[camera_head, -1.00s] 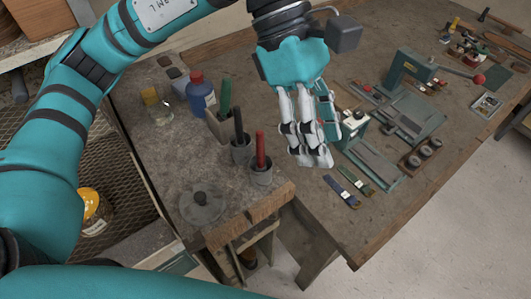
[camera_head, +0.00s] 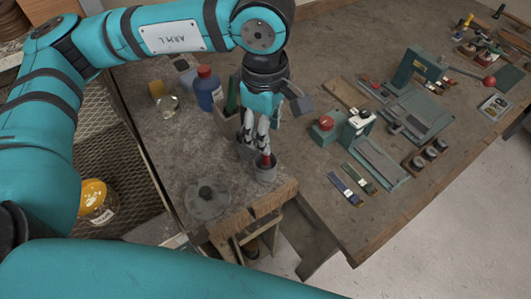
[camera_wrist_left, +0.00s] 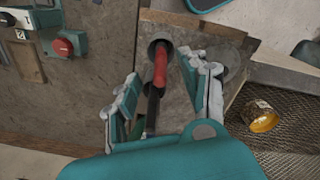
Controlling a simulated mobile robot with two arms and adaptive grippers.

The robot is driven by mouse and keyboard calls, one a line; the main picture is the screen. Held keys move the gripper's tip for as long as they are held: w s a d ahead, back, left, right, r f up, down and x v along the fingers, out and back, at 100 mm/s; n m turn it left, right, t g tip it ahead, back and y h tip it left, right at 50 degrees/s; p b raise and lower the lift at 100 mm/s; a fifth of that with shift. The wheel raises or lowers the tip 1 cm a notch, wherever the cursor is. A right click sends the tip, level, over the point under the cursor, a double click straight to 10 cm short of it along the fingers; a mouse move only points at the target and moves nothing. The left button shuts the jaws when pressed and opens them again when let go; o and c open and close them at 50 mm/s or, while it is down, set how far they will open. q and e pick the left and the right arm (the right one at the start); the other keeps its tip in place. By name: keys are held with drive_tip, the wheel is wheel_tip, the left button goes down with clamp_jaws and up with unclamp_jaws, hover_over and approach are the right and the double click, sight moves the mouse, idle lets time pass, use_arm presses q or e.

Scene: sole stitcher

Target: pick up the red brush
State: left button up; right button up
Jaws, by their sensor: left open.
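The red brush (camera_head: 266,161) stands upright in a small grey cup (camera_head: 266,173) near the front corner of the bench. In the left wrist view the red brush (camera_wrist_left: 160,66) shows between the two fingers, a little beyond their tips. My left gripper (camera_head: 262,150) is open and points down just above and behind the red brush. It also shows in the left wrist view (camera_wrist_left: 162,70) and holds nothing. A dark brush (camera_wrist_left: 152,108) stands nearer the wrist camera, also between the fingers. In the head view my gripper mostly hides it. My right gripper is not in view.
A blue bottle (camera_head: 207,90) and a holder with a green brush (camera_head: 232,98) stand behind the gripper. A green press (camera_head: 415,72) stands to the right. The bench edge is close in front.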

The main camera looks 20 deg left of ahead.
use_arm(q)
drive_tip(key=p, duration=0.3)
hover_over(265, 163)
drive_tip(key=f, duration=0.4)
drive_tip(key=shift+w+a+f, duration=0.15)
drive_tip(key=shift+w+f, duration=0.15)
drive_tip(key=shift+w, duration=0.05)
drive_tip(key=shift+f, duration=0.5)
clamp_jaws()
